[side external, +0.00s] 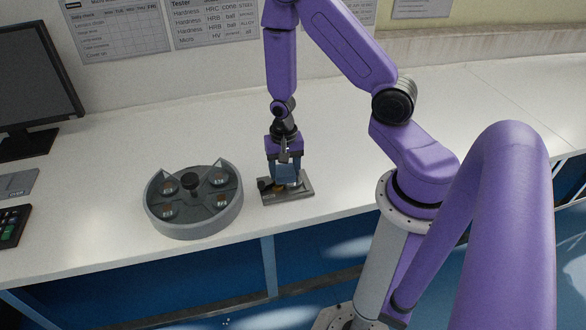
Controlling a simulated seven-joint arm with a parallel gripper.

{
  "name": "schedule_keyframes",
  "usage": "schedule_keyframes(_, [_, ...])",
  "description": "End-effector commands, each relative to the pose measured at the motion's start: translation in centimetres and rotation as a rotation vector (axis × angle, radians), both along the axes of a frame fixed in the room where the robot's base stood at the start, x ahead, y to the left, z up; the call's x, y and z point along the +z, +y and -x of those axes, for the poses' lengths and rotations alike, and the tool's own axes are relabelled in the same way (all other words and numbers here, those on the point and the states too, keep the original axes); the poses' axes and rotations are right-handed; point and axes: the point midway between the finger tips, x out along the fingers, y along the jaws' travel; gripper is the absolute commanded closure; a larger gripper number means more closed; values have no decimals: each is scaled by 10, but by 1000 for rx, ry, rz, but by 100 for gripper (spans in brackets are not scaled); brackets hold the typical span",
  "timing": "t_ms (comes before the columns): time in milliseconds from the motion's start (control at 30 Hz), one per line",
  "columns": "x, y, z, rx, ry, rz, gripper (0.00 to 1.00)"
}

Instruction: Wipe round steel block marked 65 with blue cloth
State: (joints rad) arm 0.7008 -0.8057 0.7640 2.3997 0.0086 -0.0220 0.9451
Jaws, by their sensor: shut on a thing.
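My gripper (285,181) points straight down over a flat grey rectangular holder (303,191) on the white bench. It is shut on a small blue-grey thing that looks like the blue cloth (287,171), low at the holder. The fingers hide much of it, and I cannot tell whether it touches the holder. A round grey tray (232,213) to the left has dividers and a dark central knob (190,181). Several round steel blocks (221,180) sit in its compartments. Their marks are too small to read, so I cannot tell which is 65.
A dark monitor (38,80) stands at the far left, with a grey box (18,184) and a dark keypad (12,226) in front. The bench is clear behind the tray. Its front edge is close to the tray and holder.

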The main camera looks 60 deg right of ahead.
Motion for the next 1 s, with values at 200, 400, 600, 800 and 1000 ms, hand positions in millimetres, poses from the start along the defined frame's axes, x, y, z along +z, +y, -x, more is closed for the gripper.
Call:
schedule_keyframes(200, [28,0,-1,1,-4,0,75])
schedule_keyframes(400, [46,0,-1,1,-4,0,75])
schedule_keyframes(600, [63,0,0,0,-4,0,75])
schedule_keyframes(800, [77,0,0,0,-1,0,75])
schedule_keyframes(1000, [81,0,1,0,1,-1,75])
